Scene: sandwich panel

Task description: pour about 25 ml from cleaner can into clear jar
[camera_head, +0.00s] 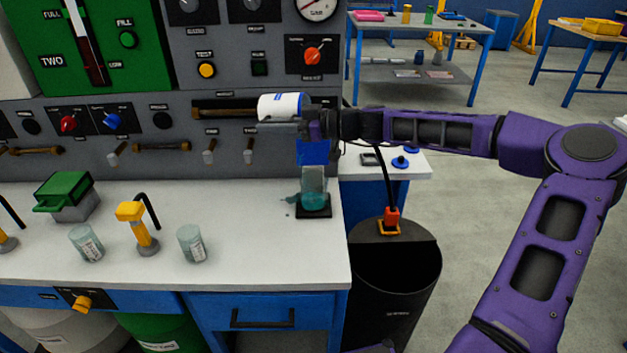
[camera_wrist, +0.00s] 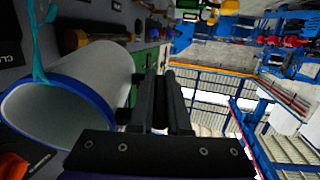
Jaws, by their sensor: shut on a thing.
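My gripper (camera_head: 303,124) is shut on the cleaner can (camera_head: 279,107), a white can with a blue band, held on its side above the bench. In the wrist view the can (camera_wrist: 105,78) shows its open, blue-rimmed mouth, with a teal strand of liquid (camera_wrist: 39,45) at the rim. The clear jar (camera_head: 314,183) stands upright on a dark pad (camera_head: 314,212) below the can's right end, with teal liquid in it. A small teal spill (camera_head: 290,200) lies left of the jar. The can's inner liquid level cannot be seen.
Two other glass jars (camera_head: 86,243) (camera_head: 191,244) stand nearer the front, beside a yellow-topped dispenser (camera_head: 138,225). A green-topped box (camera_head: 66,196) is at the left. The control panel (camera_head: 225,83) rises close behind the can. A black bin (camera_head: 392,285) stands right of the bench.

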